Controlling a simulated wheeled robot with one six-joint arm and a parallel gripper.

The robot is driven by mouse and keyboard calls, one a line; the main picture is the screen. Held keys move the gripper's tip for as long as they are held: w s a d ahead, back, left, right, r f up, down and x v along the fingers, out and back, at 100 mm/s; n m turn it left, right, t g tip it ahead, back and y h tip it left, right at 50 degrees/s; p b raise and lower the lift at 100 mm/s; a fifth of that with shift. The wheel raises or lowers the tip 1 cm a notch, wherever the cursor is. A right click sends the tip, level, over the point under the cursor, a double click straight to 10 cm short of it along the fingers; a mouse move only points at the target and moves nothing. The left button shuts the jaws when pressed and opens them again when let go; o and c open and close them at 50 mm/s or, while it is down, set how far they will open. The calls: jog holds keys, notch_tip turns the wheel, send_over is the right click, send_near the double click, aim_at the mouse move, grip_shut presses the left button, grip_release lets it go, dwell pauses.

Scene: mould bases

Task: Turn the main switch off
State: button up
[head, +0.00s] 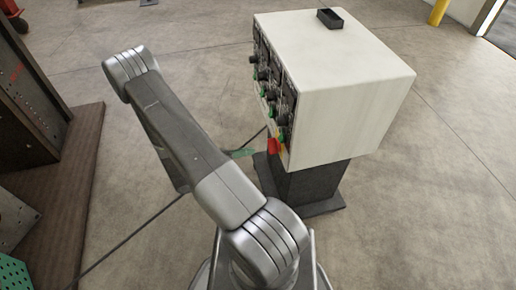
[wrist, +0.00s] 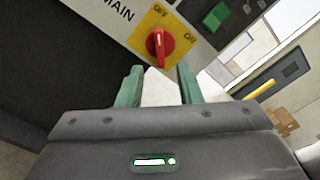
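The main switch (wrist: 159,43) is a red rotary knob on a yellow plate (wrist: 136,39) marked OFF above it and ON to its right, beside the word MAIN. Its handle lies nearly upright in the wrist view, in line with OFF; I cannot tell which end is the pointer. In the head view the red switch (head: 272,146) is low on the cabinet's left face. My gripper (wrist: 160,76) is open, its two green fingers apart with nothing between them, just below the knob in the wrist view. In the head view my arm hides most of it.
The white cabinet (head: 345,85) stands on a dark pedestal (head: 305,186), with black knobs and green buttons above the switch. A small black box (head: 330,18) lies on top. A dark cable (head: 125,240) crosses the floor. A brown platform (head: 75,190) stands at left.

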aim_at(273, 146)
jog(key=v, duration=0.7)
jog(key=shift+d, duration=0.15)
jog(key=x, duration=1.3)
jog(key=shift+d, duration=0.3)
jog(key=shift+w+a, duration=0.1)
jog(key=shift+a, duration=0.05)
jog(key=v, duration=1.3)
jog(key=w+d+m+b, duration=0.4)
jog(key=d+m+b, duration=0.2)
jog(key=d+m, duration=0.3)
jog(key=d, duration=0.3)
jog(key=shift+d+m, duration=0.3)
jog(key=shift+d, duration=0.05)
dwell(0.5)
